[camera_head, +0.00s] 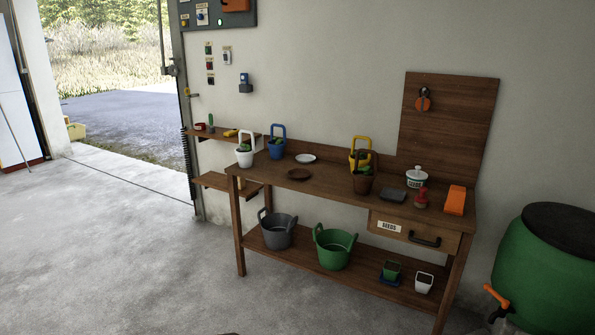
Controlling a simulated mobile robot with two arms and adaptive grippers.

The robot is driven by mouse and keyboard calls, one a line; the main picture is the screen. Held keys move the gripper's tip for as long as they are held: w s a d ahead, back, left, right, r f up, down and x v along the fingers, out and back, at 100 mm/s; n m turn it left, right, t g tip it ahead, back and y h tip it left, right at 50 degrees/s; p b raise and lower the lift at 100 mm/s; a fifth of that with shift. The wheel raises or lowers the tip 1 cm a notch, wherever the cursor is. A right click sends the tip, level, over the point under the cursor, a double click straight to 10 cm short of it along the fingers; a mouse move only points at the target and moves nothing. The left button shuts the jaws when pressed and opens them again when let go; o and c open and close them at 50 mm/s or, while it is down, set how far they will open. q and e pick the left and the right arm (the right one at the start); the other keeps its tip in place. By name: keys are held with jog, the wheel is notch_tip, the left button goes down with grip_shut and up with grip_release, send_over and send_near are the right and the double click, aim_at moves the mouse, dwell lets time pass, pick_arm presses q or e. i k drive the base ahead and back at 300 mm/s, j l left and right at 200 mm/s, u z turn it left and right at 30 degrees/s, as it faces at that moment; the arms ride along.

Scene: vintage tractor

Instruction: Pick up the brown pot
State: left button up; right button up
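The brown pot (363,183) stands upright on the wooden workbench (330,188), right of its middle. It has a tall brown handle, and green shows inside it. A yellow pot (355,158) with a high handle stands just behind it and is partly hidden by it. Neither of my grippers shows in the head view, and the bench is some distance off.
White (245,158) and blue (277,150) pots stand at the bench's left end. Saucers, a white jar (416,178) and an orange object (455,200) share the top. A green barrel (545,270) stands right. The floor (130,260) ahead is clear.

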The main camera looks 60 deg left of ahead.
aim_at(363, 177)
jog(key=u, duration=1.65)
jog(key=i+l, duration=0.1)
jog(key=i, duration=0.2)
jog(key=u, duration=0.05)
